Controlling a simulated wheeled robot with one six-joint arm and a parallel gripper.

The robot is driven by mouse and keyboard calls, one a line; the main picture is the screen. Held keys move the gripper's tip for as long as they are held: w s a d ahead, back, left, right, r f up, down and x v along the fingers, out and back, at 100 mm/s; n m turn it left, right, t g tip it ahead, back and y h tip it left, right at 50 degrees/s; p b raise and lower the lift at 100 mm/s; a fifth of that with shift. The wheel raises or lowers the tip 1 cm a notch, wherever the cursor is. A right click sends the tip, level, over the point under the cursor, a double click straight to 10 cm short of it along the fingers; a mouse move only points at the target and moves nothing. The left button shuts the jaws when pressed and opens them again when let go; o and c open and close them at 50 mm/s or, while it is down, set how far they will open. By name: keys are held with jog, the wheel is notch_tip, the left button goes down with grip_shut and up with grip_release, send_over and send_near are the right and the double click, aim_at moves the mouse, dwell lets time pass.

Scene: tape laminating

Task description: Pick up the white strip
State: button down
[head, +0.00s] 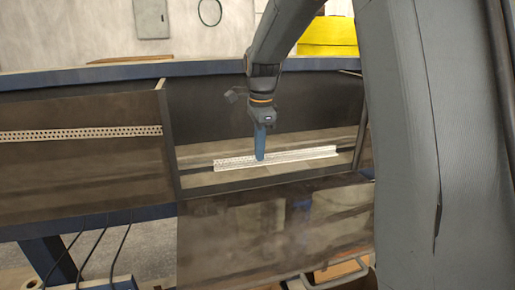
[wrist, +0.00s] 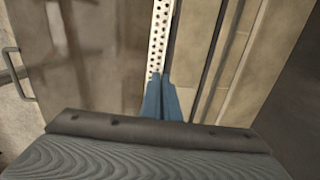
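The white strip (head: 300,155) is long, narrow and perforated. In the head view it lies across the right-hand bay, over a thin dark line. In the wrist view the strip (wrist: 159,38) runs from the top edge down to my fingertips. My gripper (head: 260,157) has blue fingers and points down at the strip, left of its middle. In the wrist view the fingers of my gripper (wrist: 161,78) are close together at the strip and appear shut on it. The fingers hide the part of the strip between and below them.
A second perforated strip (head: 80,133) lies in the left bay. A dark divider (head: 170,140) separates the bays. A glossy dark panel (head: 275,232) is in front, with a metal handle (head: 330,278) at its lower edge. A yellow object (head: 328,35) stands behind the blue rear edge.

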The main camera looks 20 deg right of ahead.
jog(key=s, duration=0.8)
jog(key=shift+s+r, duration=0.35)
